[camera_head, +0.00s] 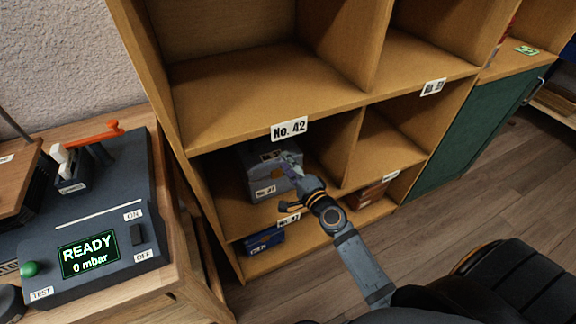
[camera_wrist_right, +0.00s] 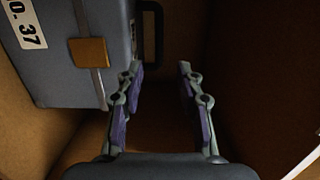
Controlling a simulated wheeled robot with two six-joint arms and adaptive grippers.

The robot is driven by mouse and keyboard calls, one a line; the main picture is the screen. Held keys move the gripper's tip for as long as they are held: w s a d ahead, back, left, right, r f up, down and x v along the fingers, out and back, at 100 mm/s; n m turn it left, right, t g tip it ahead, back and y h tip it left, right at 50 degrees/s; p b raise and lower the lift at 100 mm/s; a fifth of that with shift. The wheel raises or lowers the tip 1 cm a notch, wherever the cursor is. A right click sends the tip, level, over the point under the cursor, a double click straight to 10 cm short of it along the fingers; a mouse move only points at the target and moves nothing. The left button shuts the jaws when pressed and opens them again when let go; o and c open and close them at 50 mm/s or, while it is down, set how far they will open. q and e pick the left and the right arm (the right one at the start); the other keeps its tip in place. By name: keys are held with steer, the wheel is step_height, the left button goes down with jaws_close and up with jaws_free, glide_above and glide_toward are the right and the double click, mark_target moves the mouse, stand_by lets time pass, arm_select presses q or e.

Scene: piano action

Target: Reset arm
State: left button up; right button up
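My right gripper (camera_head: 290,172) reaches into a lower compartment of the wooden shelf, in front of a grey case (camera_head: 262,176). In the right wrist view the two fingers of the gripper (camera_wrist_right: 160,75) are spread apart with nothing between them. The grey case also shows there (camera_wrist_right: 75,75), to the left of the fingers, with a "No. 37" label, a tan latch and a dark handle on its right side. The left finger's tip is close to the case; I cannot tell whether it touches. My left gripper is not in view.
The wooden shelf (camera_head: 240,105) has several compartments with number labels. A blue box (camera_head: 264,242) and a reddish-brown item (camera_head: 366,194) lie in lower ones. At left, a control box (camera_head: 110,215) reads "READY 0 mbar" and has an orange lever (camera_head: 95,135). Wooden floor is free at right.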

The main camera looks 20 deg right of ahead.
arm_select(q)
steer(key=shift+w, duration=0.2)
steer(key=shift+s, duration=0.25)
